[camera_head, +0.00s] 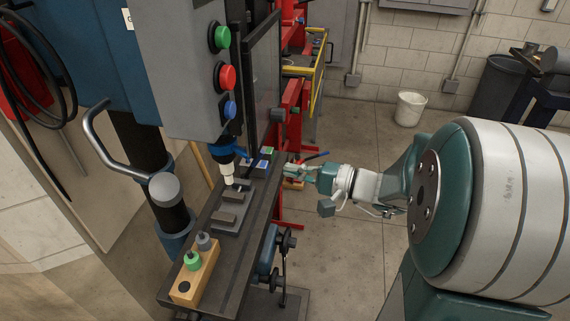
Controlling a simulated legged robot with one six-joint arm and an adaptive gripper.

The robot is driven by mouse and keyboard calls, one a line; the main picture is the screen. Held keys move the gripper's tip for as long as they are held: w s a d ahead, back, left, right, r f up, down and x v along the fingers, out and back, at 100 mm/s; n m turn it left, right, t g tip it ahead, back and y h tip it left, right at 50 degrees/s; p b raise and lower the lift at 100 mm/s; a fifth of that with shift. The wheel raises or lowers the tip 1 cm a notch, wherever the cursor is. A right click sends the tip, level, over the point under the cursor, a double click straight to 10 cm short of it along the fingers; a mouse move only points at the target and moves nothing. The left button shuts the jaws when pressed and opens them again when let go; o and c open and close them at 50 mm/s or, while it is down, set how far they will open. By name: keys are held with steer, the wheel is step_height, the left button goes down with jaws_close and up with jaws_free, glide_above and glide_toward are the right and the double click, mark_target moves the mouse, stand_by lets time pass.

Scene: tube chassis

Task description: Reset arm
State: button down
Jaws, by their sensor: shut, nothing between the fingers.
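My arm reaches in from the right side of the head view, its large white and teal link in the foreground. My gripper (290,170) is at the end of the arm, pointing left, beside the right edge of the dark workbench (228,262). Its fingers are small in the picture and look closed, with nothing seen between them. Small blocks with blue and green tops (262,158) lie on the bench just left of the fingertips. I cannot tell whether the fingers touch them.
A grey control box with green, red (226,76) and blue buttons hangs above the bench. A wooden block (196,277) holds green and grey pegs. A red frame (290,110) stands behind my gripper. A white bucket (410,108) stands on otherwise open floor.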

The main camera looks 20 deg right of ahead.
steer(key=shift+d, duration=0.3)
steer(key=s+a+f+n+g+h, duration=0.35)
steer(key=s+a+n+g, duration=0.25)
steer(key=s+a+g, duration=0.35)
steer(key=s+d+r+n+t+h, duration=0.3)
steer(key=s+d+n+h, duration=0.1)
steer(key=h, duration=0.5)
steer(key=shift+s+d+r, duration=0.15)
steer(key=shift+s+d, duration=0.2)
steer(key=shift+s, duration=0.25)
